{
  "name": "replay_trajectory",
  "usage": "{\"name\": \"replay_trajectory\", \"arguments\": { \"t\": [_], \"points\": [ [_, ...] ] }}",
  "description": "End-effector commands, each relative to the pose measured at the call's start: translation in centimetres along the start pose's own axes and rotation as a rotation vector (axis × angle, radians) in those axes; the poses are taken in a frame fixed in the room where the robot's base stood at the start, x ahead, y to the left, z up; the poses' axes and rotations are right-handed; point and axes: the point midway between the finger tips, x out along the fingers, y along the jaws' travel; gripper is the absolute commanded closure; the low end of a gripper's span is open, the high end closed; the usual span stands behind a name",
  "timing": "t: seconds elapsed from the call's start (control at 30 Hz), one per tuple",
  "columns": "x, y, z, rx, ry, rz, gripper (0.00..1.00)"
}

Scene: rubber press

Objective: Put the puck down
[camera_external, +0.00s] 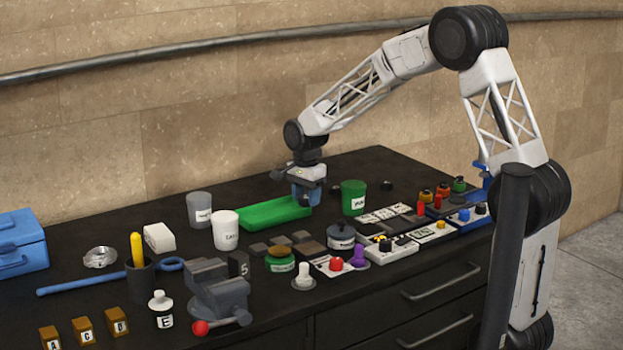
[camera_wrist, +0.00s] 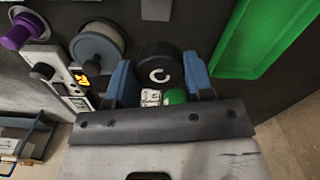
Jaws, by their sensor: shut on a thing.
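A black round puck with a white C-shaped mark (camera_wrist: 152,62) sits between the blue fingers of my gripper (camera_wrist: 158,78) in the wrist view. The fingers are shut on its two sides. In the external view my gripper (camera_external: 307,192) points down near the back of the black bench, at the right end of a green tray (camera_external: 262,214). There its fingers hide the puck, and I cannot tell how far it is above the bench top. The tray also shows in the wrist view (camera_wrist: 262,35), right of the puck and apart from it.
A green labelled cup (camera_external: 353,198) stands close to the right of my gripper. A dark lidded pot (camera_external: 341,240) and several flat dark pieces lie in front. White and grey cups (camera_external: 225,231) stand left of the tray. Panels with coloured knobs (camera_external: 390,247) fill the right front.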

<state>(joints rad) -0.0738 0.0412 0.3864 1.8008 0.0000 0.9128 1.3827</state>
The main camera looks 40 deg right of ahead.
Motion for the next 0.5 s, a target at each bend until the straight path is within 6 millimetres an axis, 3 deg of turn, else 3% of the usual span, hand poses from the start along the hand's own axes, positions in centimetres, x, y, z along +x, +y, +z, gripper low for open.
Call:
{"name": "replay_trajectory", "arguments": {
  "t": [0.2, 0.5],
  "points": [
    [3.6, 0.0, 0.0, 0.000, -0.001, 0.003, 0.76],
    [4.4, 0.0, 0.0, 0.000, 0.000, 0.000, 0.76]
  ]
}}
